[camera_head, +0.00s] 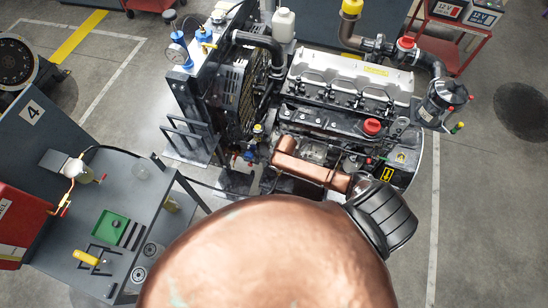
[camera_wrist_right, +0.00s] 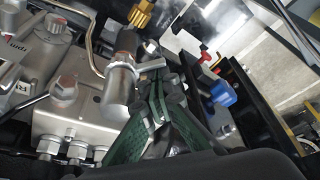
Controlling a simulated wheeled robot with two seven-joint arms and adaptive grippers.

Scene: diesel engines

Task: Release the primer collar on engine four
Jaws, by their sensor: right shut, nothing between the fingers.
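The engine (camera_head: 340,85) stands in the middle of the head view. A panel marked "4" (camera_head: 32,112) stands at its left. My copper right arm reaches over the engine's near side and hides part of it. In the right wrist view my right gripper (camera_wrist_right: 153,88) has its green fingers shut together, with nothing between them. The tips are beside a silver cylinder (camera_wrist_right: 123,82) and just below a small silver rod. A brass knurled knob (camera_wrist_right: 141,14) is beyond the tips. I cannot tell for certain which part is the primer collar. My left gripper is out of view.
A grey cart (camera_head: 135,190) with a green tray (camera_head: 112,228) stands at the left. A blue-capped part (camera_wrist_right: 222,92) and a black bar (camera_wrist_right: 240,95) lie right of the fingers in the wrist view. Open floor lies to the right of the engine.

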